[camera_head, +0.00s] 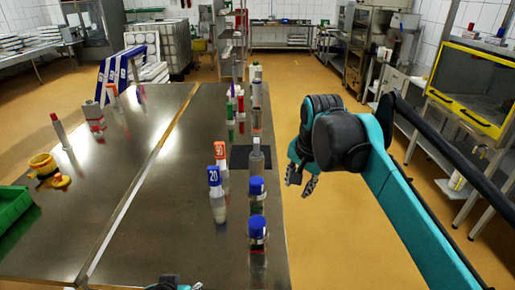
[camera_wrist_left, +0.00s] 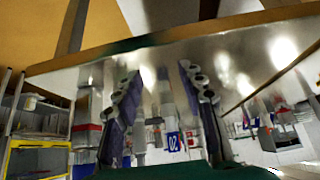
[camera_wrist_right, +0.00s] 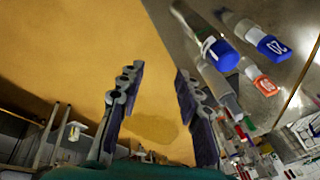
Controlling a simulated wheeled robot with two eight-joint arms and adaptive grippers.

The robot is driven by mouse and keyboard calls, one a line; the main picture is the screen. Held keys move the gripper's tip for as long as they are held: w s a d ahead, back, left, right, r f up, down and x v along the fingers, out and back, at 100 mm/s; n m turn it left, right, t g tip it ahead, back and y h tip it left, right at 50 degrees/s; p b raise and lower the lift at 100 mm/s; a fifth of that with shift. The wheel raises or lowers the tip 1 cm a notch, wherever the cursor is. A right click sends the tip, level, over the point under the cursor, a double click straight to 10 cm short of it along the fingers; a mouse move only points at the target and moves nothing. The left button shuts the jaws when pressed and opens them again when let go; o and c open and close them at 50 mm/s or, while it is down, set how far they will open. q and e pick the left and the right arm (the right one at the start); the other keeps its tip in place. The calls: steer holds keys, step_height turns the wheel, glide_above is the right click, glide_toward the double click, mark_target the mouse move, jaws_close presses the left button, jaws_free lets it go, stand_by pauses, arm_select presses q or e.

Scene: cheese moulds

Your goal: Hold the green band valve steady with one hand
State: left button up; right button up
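I cannot pick out a valve with a green band for certain. A slim bottle with a green part (camera_head: 231,108) stands upright at the far right side of the steel table, beside a red-marked one (camera_head: 241,106). Yellow-orange fittings (camera_head: 43,166) lie at the table's left. My right gripper (camera_head: 302,180) hangs over the floor, right of the table edge; in its wrist view (camera_wrist_right: 157,80) the fingers are apart with nothing between them. My left gripper barely shows at the head view's bottom edge; in its wrist view (camera_wrist_left: 158,78) its fingers are apart and empty.
Two blue-capped bottles (camera_head: 257,230) and bottles tagged 20 (camera_head: 217,207) and orange stand near the table's right edge. A grey bottle (camera_head: 256,160) is at a dark mat (camera_head: 238,160). A green crate (camera_head: 14,208) is at left. The table's front middle is clear.

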arm_select(q)
steer(key=shift+a+r+p, duration=0.15)
steer(key=shift+r+p, duration=0.7)
steer(key=shift+r, duration=0.1)
steer(key=shift+o, duration=1)
steer(key=o, duration=0.3)
steer(key=shift+r, duration=0.1)
steer(key=n+g+h, duration=0.5)
steer(key=n+h, duration=0.4)
steer(key=n, duration=0.5)
glide_toward(257, 205)
steer(key=s+f, duration=0.3)
steer(key=w+f+n+g+h, duration=0.25)
steer(key=w+n+h, duration=0.2)
steer(key=w, duration=0.25)
steer(key=shift+t, duration=0.35)
steer(key=shift+f+x, duration=0.15)
steer(key=shift+x, duration=1.75)
steer(key=shift+f+x, duration=0.15)
steer(key=shift+x, duration=1.75)
arm_select(e)
steer(key=w+a+r+m+g, duration=0.3)
steer(key=w+a+m, duration=0.5)
steer(key=w+a, duration=0.2)
steer(key=shift+a+g+h, duration=0.3)
steer(key=shift+a, duration=0.15)
